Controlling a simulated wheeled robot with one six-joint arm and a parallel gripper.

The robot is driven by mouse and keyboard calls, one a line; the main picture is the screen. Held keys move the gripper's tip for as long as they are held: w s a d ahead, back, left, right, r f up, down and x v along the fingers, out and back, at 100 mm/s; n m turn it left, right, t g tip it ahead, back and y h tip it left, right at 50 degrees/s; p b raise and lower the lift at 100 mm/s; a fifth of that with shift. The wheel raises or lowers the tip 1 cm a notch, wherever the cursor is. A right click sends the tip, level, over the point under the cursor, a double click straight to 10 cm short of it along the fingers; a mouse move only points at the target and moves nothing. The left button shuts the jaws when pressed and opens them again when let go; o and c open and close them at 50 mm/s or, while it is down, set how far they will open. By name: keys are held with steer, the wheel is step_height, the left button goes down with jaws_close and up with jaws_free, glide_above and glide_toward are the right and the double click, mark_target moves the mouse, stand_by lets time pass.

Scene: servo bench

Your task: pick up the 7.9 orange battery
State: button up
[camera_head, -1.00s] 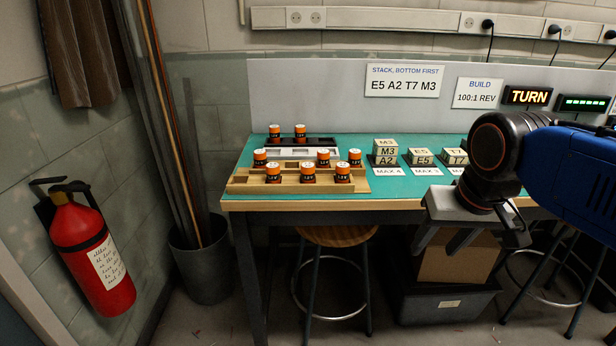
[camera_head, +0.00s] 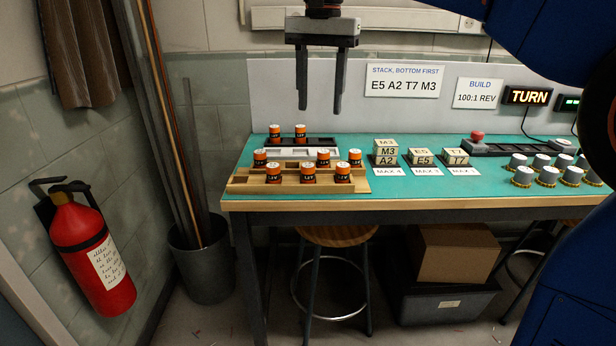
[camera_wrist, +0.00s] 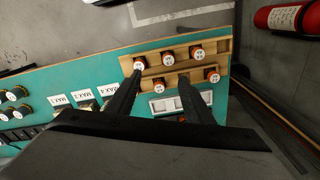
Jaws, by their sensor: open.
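Several orange batteries with black lower bands and pale tops stand in racks at the left end of the bench. Three are in the front wooden rack (camera_head: 242,183), among them a left one (camera_head: 275,173), a middle one (camera_head: 308,174) and a right one (camera_head: 342,173). More stand in the row behind, such as a battery (camera_head: 260,158) at its left, and two at the back, one of them here (camera_head: 300,132). The printed numbers are too small for me to tell which reads 7.9. My gripper (camera_head: 320,108) is open and empty, pointing down, high above the racks. Its fingers (camera_wrist: 156,86) overlap the racks in the wrist view.
Stacked labelled blocks (camera_head: 386,152) stand right of the racks. Silver cylinders (camera_head: 547,177) and a red button (camera_head: 477,136) are further right. The back panel (camera_head: 450,112) carries signs. Bare teal bench top (camera_head: 367,143) shows between racks and blocks.

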steer(key=w+a+r, duration=0.1)
steer(key=a, duration=0.2)
glide_above(308, 165)
step_height(308, 165, down, 12)
steer(key=shift+s+a+r, duration=0.1)
steer(key=shift+s+a, duration=0.05)
steer(key=shift+f, duration=2.75)
steer(key=shift+c, duration=0.5)
jaws_close()
